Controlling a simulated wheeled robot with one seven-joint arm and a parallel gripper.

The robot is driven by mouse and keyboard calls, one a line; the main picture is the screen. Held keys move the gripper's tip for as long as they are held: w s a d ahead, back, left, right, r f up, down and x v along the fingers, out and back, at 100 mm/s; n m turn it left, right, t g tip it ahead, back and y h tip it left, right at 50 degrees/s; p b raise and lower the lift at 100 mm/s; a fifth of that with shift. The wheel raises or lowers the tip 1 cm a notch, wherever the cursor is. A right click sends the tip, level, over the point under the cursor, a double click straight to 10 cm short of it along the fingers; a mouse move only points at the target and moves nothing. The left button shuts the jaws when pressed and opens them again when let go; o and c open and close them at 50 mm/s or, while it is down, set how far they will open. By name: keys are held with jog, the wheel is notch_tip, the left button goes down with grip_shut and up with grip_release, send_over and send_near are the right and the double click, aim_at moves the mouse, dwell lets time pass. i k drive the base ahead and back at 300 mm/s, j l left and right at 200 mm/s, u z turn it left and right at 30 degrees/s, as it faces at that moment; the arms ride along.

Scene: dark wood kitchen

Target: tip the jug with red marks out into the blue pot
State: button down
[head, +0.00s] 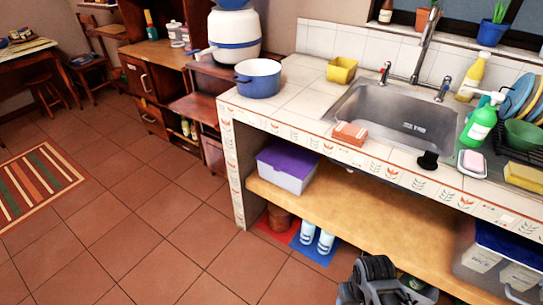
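The blue pot (259,80) stands upright on the left end of the tiled counter (301,79), and its pale inside looks empty from here. I cannot make out a jug with red marks in the head view. Dark grey parts at the bottom edge look like my gripper (378,281), low in front of the counter's lower shelf and well away from the blue pot. The frame edge cuts it off, so whether it is open or holds anything does not show.
A yellow square container (342,69) stands right of the pot, before the sink (398,114). An orange-red sponge (350,133) lies at the front edge. A green bottle (481,122) and dish rack crowd the right.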

aim_at(259, 79)
jog(key=i+j+z, duration=0.15)
jog(key=j+z, duration=0.25)
jog(key=j, duration=1.05)
jog(key=j+z, duration=0.4)
jog(key=j, duration=1.05)
